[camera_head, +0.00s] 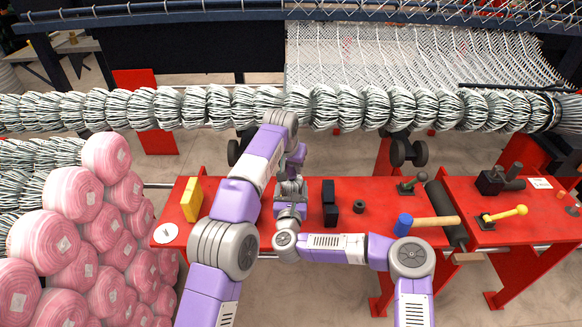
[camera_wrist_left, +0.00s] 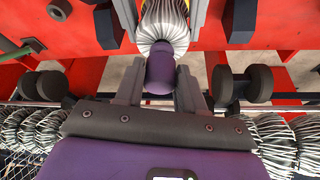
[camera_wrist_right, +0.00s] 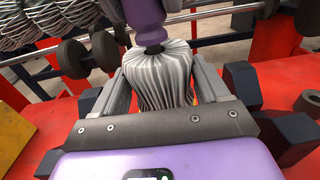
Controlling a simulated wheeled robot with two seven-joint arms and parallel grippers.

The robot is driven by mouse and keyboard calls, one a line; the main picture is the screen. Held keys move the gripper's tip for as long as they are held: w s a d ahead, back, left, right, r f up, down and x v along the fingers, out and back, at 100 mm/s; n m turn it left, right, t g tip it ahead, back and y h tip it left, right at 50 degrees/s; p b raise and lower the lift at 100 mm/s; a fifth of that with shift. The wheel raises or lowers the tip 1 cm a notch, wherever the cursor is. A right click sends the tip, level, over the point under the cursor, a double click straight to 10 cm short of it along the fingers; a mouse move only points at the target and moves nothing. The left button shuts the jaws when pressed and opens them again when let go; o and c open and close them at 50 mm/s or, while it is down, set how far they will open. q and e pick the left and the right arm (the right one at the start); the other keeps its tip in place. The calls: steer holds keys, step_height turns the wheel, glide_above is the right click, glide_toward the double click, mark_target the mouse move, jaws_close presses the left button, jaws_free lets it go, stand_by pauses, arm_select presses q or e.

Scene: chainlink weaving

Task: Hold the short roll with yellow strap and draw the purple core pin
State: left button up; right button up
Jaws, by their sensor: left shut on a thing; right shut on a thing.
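The short roll, a bundle of grey and white wire, shows in the right wrist view (camera_wrist_right: 160,80) and at the top of the left wrist view (camera_wrist_left: 164,25). My right gripper (camera_wrist_right: 160,66) is shut on its sides. The purple core pin (camera_wrist_left: 160,72) sticks out of the roll's end; it also shows in the right wrist view (camera_wrist_right: 147,22). My left gripper (camera_wrist_left: 159,76) is shut on the pin, close to the roll's end face. In the head view both grippers meet above the red bench and mostly hide the roll.
The red bench (camera_head: 385,188) carries a yellow block (camera_head: 192,200), a black block (camera_head: 330,204) and a blue-headed mallet (camera_head: 428,222). Stacked pink rolls (camera_head: 70,240) stand at the left. A long mesh roll (camera_head: 270,106) spans the back.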

arm_select(q)
steer(key=shift+r, duration=0.2)
steer(key=shift+r, duration=0.8)
steer(key=o, duration=1.1)
steer(key=shift+s+a+r, duration=0.45)
steer(key=shift+s+a, duration=0.6)
steer(key=shift+s, duration=2.35)
steer(key=shift+s+a+r, duration=0.5)
steer(key=shift+s+a, duration=0.6)
steer(key=shift+s, duration=2.25)
steer(key=shift+s+a+r, duration=0.45)
steer(key=shift+s+a, duration=0.6)
steer(key=shift+s, duration=2.35)
